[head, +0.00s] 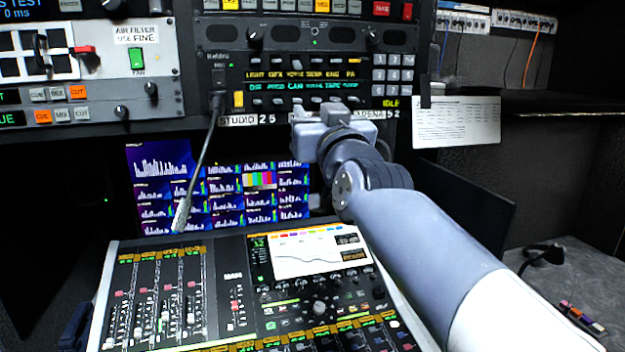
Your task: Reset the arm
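My arm (425,240) reaches in from the lower right toward the equipment rack. Its end, a grey block with my gripper (312,130), is near the middle of the frame, in front of the lower edge of the intercom panel (315,75). The fingers face away from the camera and cannot be made out, so I cannot tell whether they are open or shut. I also cannot tell whether the gripper touches the panel. No held object shows.
A mixing console (250,290) lies below the arm, with a lit monitor (225,190) behind it. A gooseneck microphone (200,165) stands left of the gripper. A paper sheet (457,122) hangs at right. A grey surface (590,270) at lower right holds small items.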

